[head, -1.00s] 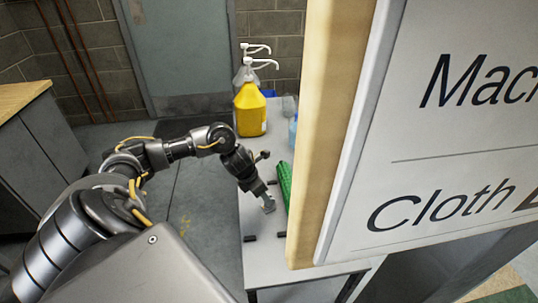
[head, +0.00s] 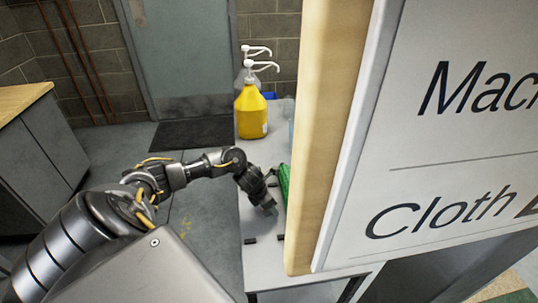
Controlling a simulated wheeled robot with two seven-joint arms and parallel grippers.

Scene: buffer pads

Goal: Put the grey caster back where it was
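My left gripper (head: 269,207) reaches over the light grey table (head: 265,268), close to its left edge, with its fingers pointing down. It is small and dark in the head view, and I cannot tell whether its fingers are open or shut on something. I cannot pick out a grey caster for certain. Two small dark blocks, one on the left (head: 250,241) and one on the right (head: 281,237), lie on the table in front of the gripper. My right gripper is not in view.
A large sign board (head: 440,130) with a wooden edge (head: 322,120) hides the table's right part. A green object (head: 285,182) stands partly hidden beside the gripper. A yellow pump bottle (head: 251,112) stands at the table's far end. Open floor lies left of the table.

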